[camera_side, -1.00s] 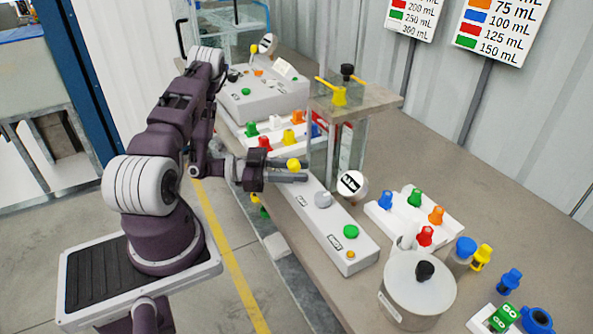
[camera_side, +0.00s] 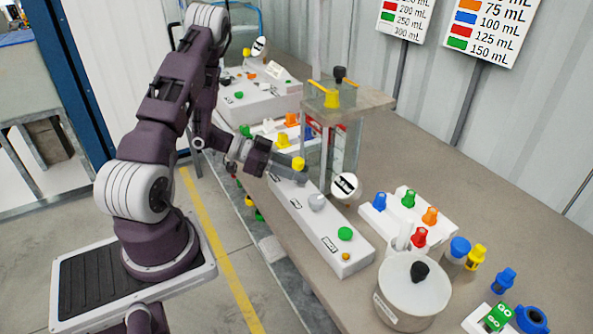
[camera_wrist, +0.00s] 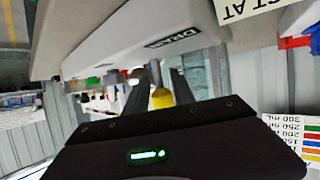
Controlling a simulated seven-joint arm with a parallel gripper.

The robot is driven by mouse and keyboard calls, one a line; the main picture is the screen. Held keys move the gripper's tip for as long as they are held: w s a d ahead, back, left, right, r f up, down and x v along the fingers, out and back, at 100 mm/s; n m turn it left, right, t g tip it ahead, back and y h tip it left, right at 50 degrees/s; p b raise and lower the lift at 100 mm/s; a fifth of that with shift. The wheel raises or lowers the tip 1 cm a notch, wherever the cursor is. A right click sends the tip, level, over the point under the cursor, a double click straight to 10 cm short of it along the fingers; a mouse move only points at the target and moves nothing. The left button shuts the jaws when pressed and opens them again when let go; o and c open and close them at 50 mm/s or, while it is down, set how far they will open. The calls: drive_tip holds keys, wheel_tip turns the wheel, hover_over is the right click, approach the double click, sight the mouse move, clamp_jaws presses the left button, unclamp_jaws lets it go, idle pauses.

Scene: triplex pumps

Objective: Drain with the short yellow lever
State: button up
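The short yellow lever (camera_side: 298,163) shows as a yellow knob at the near side of the long white pump box (camera_side: 318,228). In the wrist view the yellow knob (camera_wrist: 162,98) is on a grey stem near the box's "DRAIN" label (camera_wrist: 174,39). My gripper (camera_side: 299,176) is at the lever, its fingers tilted down to the right. In the wrist view my gripper (camera_wrist: 160,80) has its two dark fingers apart, one each side of the yellow knob. Whether either finger touches it I cannot tell.
A glass column with a yellow handle (camera_side: 331,97) on its top plate stands behind the lever. A round gauge (camera_side: 344,186), a grey knob (camera_side: 316,202) and a green button (camera_side: 345,234) are close by. A white pot (camera_side: 411,290) and coloured valves stand at right.

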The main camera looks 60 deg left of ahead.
drive_tip(key=shift+o, duration=0.6)
